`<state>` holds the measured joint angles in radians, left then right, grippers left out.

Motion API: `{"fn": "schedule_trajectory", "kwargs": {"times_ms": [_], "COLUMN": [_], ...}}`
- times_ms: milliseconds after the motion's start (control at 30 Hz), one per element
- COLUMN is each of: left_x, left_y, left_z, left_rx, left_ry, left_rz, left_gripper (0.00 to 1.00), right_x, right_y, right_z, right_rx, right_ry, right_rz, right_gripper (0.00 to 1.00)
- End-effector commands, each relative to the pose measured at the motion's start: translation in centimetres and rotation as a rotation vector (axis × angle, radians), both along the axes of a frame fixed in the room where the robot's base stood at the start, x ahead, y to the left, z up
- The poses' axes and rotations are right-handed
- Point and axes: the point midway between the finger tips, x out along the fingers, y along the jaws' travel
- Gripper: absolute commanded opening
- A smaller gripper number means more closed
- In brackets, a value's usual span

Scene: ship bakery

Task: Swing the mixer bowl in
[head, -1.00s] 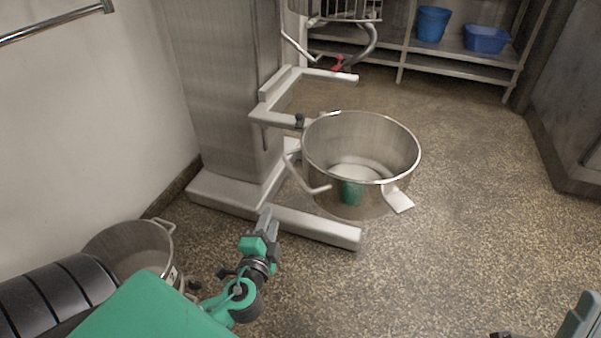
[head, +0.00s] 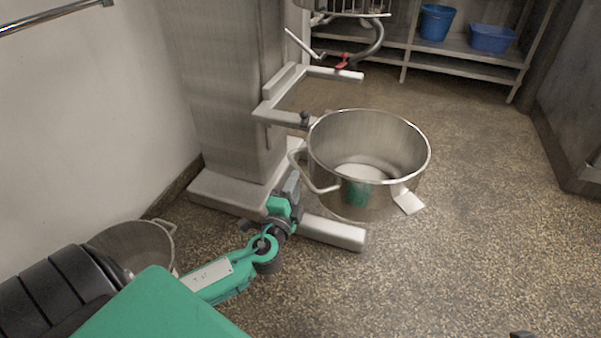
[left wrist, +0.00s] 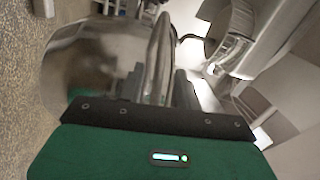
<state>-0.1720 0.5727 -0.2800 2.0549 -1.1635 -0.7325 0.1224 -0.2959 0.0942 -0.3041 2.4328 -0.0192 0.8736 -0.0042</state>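The steel mixer bowl (head: 395,150) hangs swung out to the right of the mixer column (head: 228,85), apart from the cradle arms (head: 283,95). Its left loop handle (head: 316,186) faces my left arm. My left gripper (head: 292,186) is just left of and below this handle. In the left wrist view, the left gripper's fingers (left wrist: 155,88) are spread, with the bowl handle (left wrist: 157,55) between or just beyond them; whether they touch it I cannot tell. The bowl (left wrist: 85,65) fills the left of that view. Only a dark bit, possibly my right gripper, shows at the head view's bottom edge.
The mixer's base legs (head: 335,232) stick out along the floor under the bowl. A second steel pot (head: 128,243) stands by the wall at left. A shelf (head: 455,47) with blue tubs is at the back. The floor at right is clear.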

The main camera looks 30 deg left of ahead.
Motion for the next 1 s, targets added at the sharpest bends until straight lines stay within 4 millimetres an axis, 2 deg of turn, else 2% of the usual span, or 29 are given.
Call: {"fn": "schedule_trajectory", "kwargs": {"times_ms": [100, 300, 500, 767, 933, 1000], "left_x": [1.8, 3.8, 4.5, 4.6, 4.6, 4.6], "left_y": [0.5, 1.0, 1.2, 1.2, 1.2, 1.2], "left_z": [0.3, 0.5, 0.6, 0.6, 0.6, 0.6], "left_rx": [0.001, 0.001, -0.001, -0.001, -0.001, -0.001], "left_ry": [-0.002, -0.001, 0.001, 0.001, 0.001, 0.001], "left_rz": [0.0, 0.0, 0.001, 0.001, 0.001, 0.001], "left_gripper": [0.34, 0.34, 0.34, 0.34, 0.01, 0.0], "right_x": [0.0, -0.1, -0.1, -0.1, -0.1, -0.1], "right_y": [0.0, 0.0, 0.0, 0.0, 0.0, 0.0], "right_z": [0.0, 0.0, 0.3, 0.4, 0.3, 0.3], "right_rx": [0.0, 0.001, 0.001, 0.001, 0.002, 0.002], "right_ry": [-0.002, -0.005, -0.021, -0.023, -0.018, -0.016], "right_rz": [0.0, 0.0, 0.001, 0.001, 0.001, 0.001], "right_gripper": [0.0, 0.0, 0.0, 0.0, 0.0, 0.0]}}
